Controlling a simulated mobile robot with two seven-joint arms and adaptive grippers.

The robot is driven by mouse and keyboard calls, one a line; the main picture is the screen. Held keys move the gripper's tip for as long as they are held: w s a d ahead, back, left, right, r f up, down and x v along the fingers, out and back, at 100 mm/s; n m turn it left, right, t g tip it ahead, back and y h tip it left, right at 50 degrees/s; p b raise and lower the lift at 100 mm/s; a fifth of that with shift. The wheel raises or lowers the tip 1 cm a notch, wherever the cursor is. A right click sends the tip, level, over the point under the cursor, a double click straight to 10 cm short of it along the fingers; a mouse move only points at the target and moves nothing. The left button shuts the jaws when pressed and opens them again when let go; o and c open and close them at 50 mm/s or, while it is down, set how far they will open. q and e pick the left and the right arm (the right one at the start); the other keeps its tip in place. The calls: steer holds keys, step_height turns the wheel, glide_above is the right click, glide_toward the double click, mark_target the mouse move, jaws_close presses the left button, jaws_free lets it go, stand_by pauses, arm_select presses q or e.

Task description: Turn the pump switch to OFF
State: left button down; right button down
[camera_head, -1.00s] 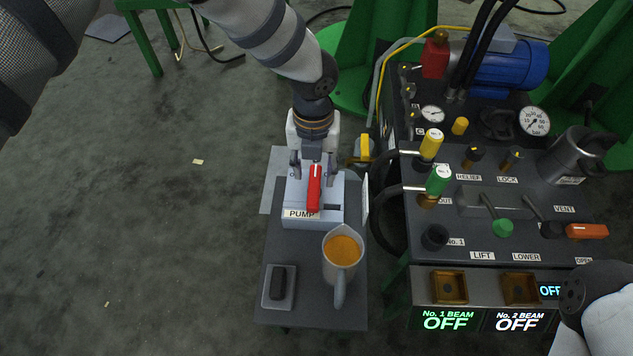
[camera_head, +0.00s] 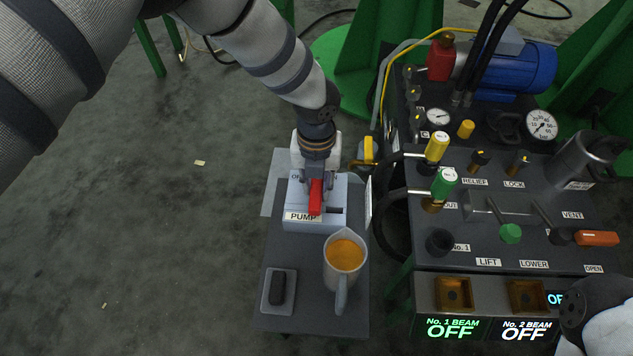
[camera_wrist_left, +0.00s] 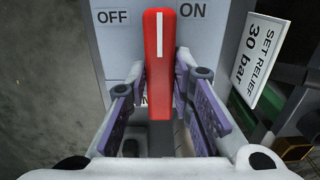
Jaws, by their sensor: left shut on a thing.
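The pump switch is a grey box (camera_head: 300,224) labelled PUMP on the small dark table. Its red handle (camera_head: 316,198) has a white stripe in the left wrist view (camera_wrist_left: 158,65). There the handle's far end lies between the OFF label (camera_wrist_left: 112,16) on the left and the ON label (camera_wrist_left: 192,11) on the right. My left gripper (camera_head: 316,183) is over the box, shut on the red handle, with one finger on each side of it. The gripper hides part of the box's top and its labels in the head view.
A jug (camera_head: 344,262) of orange liquid and a small dark block on a plate (camera_head: 277,290) stand in front of the pump box. To the right is a control console (camera_head: 480,230) with levers, gauges and OFF displays. A SET RELIEF card (camera_wrist_left: 258,60) stands close beside the box.

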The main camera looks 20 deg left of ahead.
arm_select(q)
steer(key=shift+n, duration=0.3)
steer(key=n+p, duration=0.1)
steer(key=n, duration=0.2)
steer(key=shift+n, duration=0.4)
steer(key=n+p, duration=0.1)
steer(key=n, duration=0.3)
steer(key=shift+n, duration=0.3)
steer(key=n+p, duration=0.1)
steer(key=n, duration=0.7)
steer(key=shift+p, duration=0.4)
steer(key=shift+n, duration=0.5)
steer(key=c, duration=1.4)
jaws_free()
